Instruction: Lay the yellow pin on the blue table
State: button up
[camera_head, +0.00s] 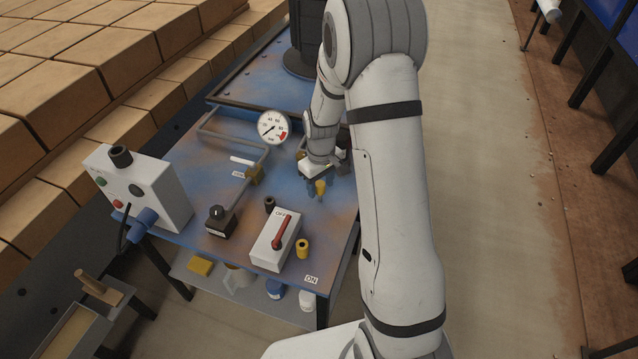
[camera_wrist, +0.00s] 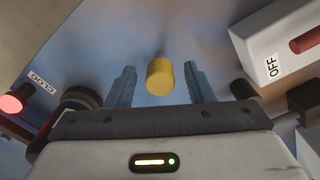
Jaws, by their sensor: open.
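The yellow pin (camera_wrist: 160,76) shows in the wrist view between the two blue-grey fingers of my gripper (camera_wrist: 160,86), with a gap on each side. Its thicker end is nearer the camera. In the head view the yellow pin (camera_head: 320,188) is just below my gripper (camera_head: 319,183), over the right part of the blue table (camera_head: 211,242). My gripper is open. I cannot tell whether the pin touches the tabletop. My wrist hides part of the fingers in the head view.
A white switch box with a red lever (camera_head: 277,240) stands near the front edge, with a yellow hollow cylinder (camera_head: 302,248) and a dark one (camera_head: 269,204) beside it.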

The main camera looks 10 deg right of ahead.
aim_at(321, 184)
notch_tip(321, 184, up, 11)
jog(key=s+r+m, duration=0.1)
jog(key=s+r, duration=0.3)
jog(key=s, duration=0.3)
jog(key=s+r+m+t, duration=0.1)
jog(key=s+r+m, duration=0.1)
jog(key=s, duration=0.6)
jog(key=s+a+r+m+t, duration=0.1)
jog(key=s+r+m, duration=0.1)
jog(key=s+r, duration=0.3)
jog(key=s, duration=0.3)
jog(key=shift+r+p, duration=0.3)
jog(key=shift+p, duration=0.1)
notch_tip(321, 184, up, 6)
jog(key=p, duration=0.5)
jog(key=shift+s+t+p, duration=0.2)
jog(key=shift+t+p, duration=0.1)
jog(key=shift+p, duration=0.05)
